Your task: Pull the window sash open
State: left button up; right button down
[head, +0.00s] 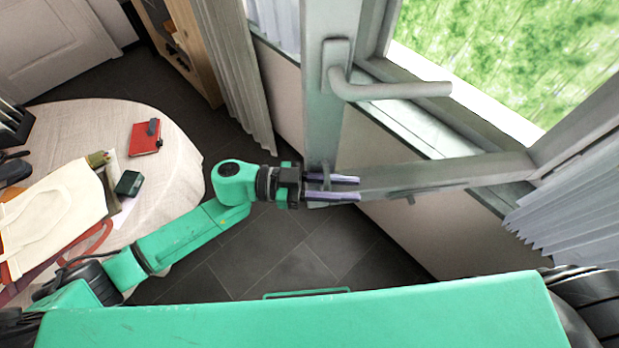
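The window sash (440,175) is a grey frame standing at an angle to the window frame, swung inward from its left side. Its lever handle (390,90) sits on the left stile, with the lever pointing right, about horizontal. My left gripper (345,188) is at the sash's lower left corner, well below the handle. Its two purple fingers are apart, and grey sash shows between them. I cannot tell whether they touch it. My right gripper is out of view.
A round table (170,185) at the left holds a red notebook (145,138), a dark green box (128,183) and other items. A curtain (232,70) hangs left of the window, another (575,210) at the right. The dark tiled floor (300,265) below the sash is clear.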

pick_arm(q)
jog(key=shift+a+f, duration=0.1)
jog(key=w+a+b, duration=0.2)
jog(key=a+b, duration=0.3)
jog(key=a, duration=0.9)
jog(key=shift+c, duration=0.4)
